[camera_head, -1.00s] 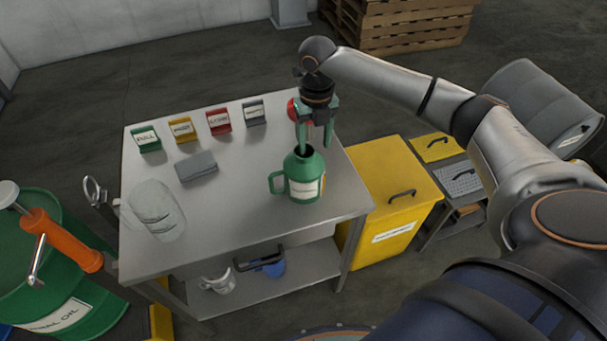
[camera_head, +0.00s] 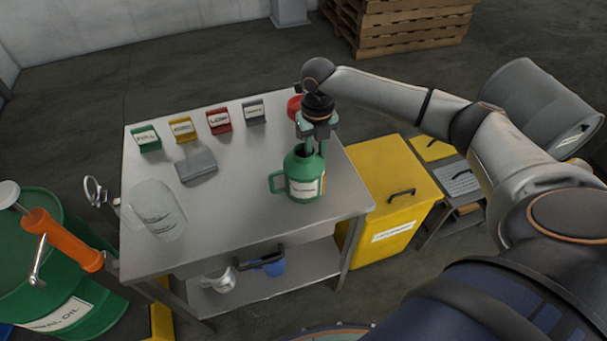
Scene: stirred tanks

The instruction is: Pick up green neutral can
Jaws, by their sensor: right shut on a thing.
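The green can (camera_head: 303,174) with a white label and a side handle stands upright on the metal table, toward its right side. Its label is too small to read surely. My right gripper (camera_head: 311,150) points down at the can's top from behind. Its fingers are shut on the can at the neck, and the fingertips are partly hidden by it. My left gripper is not in view.
The table (camera_head: 235,220) also bears a clear jug (camera_head: 157,210), a grey block (camera_head: 197,167), several coloured label blocks at the back and a red round object (camera_head: 294,108). A yellow bin (camera_head: 390,190) stands right, a green drum (camera_head: 70,300) left.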

